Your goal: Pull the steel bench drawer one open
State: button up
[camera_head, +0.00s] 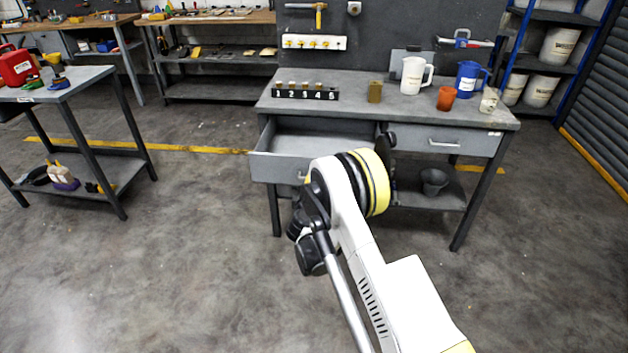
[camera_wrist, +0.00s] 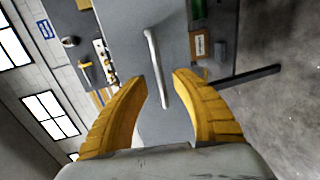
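The steel bench (camera_head: 345,85) stands ahead in the head view. Its left drawer (camera_head: 275,168) stands pulled out, with its empty-looking inside showing. Its right drawer (camera_head: 440,142) is shut, with a bar handle on the front. My arm covers the right part of the open drawer's front and hides my gripper in the head view. In the wrist view my gripper (camera_wrist: 160,77) is open, its yellow fingers apart. A pale bar handle (camera_wrist: 154,62) on a grey drawer front (camera_wrist: 172,30) lies ahead, its lower end between the fingers, with gaps showing on both sides.
On the bench top are a numbered rack (camera_head: 305,95), a brass-coloured block (camera_head: 375,92), a white jug (camera_head: 413,75), an orange cup (camera_head: 446,98) and a blue jug (camera_head: 468,78). A dark bucket (camera_head: 434,181) sits on the lower shelf. The floor left of my arm is clear.

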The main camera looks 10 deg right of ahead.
jog(key=v, duration=0.4)
jog(key=shift+s+r, duration=0.1)
jog(key=shift+s, duration=0.2)
jog(key=s+d+r+m+g, duration=0.2)
jog(key=s+d+r+m, duration=0.15)
jog(key=s+r, duration=0.45)
jog(key=s+d+r+m+g, duration=0.25)
jog(key=s+r+m, duration=0.2)
jog(key=r, duration=0.85)
jog(key=s+a+m+g+y, duration=0.1)
jog(key=s+m+y, duration=0.1)
jog(key=s, duration=1.3)
jog(key=s+a+r+m+g+y, duration=0.1)
jog(key=s+m, duration=0.3)
jog(key=s, duration=1.1)
jog(key=shift+r+g+y, duration=0.2)
jog(key=shift+g+y, duration=0.45)
jog(key=shift+y, duration=0.25)
